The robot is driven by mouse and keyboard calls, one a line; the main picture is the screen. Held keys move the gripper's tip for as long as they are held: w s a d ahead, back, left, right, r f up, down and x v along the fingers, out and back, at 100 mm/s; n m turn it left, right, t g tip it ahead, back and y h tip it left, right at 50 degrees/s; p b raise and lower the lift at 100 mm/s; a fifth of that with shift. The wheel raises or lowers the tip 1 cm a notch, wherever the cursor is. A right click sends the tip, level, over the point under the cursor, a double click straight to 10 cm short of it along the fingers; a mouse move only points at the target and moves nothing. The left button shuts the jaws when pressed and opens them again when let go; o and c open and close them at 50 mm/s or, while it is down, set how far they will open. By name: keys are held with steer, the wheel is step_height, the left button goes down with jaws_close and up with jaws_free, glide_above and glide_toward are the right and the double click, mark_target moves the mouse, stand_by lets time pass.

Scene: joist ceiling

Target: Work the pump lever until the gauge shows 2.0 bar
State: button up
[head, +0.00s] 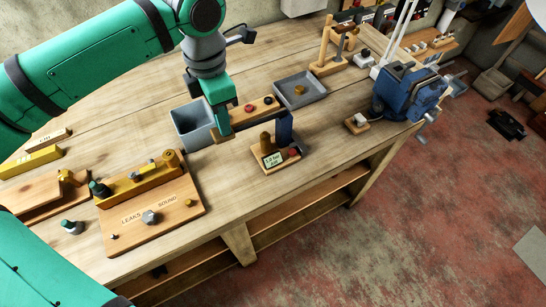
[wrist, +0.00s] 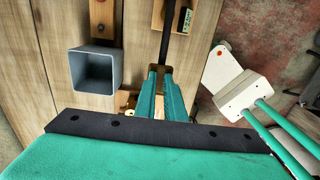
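The pump (head: 267,146) stands on a small wooden base near the bench's front edge, with a blue-grey upright (head: 285,127) behind it. A pale card (head: 273,160) on its front has writing too small to read surely. A small dark and red part sits beside the card; I cannot make out a gauge needle or reading. The dark pump lever (wrist: 178,37) runs down the wrist view to a brown end between my fingertips. My gripper (wrist: 160,72) appears closed around that end. In the head view, my gripper (head: 222,128) is left of the pump, above the bench.
A grey open bin (head: 192,126) stands just left of my gripper. Behind are a wooden block with knobs (head: 250,108) and a grey tray (head: 300,86). A blue vise (head: 408,92) is at right. A board marked LEAKS and SOUND (head: 180,212) lies front left.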

step_height(320, 180, down, 2)
steer(key=shift+f, duration=0.1)
steer(key=shift+w+a+r, duration=0.1)
steer(key=shift+r, duration=1.1)
step_height(320, 180, up, 2)
steer(key=shift+r, duration=0.1)
steer(key=shift+s+r, duration=0.2)
steer(key=shift+r, duration=0.15)
steer(key=shift+w, duration=0.1)
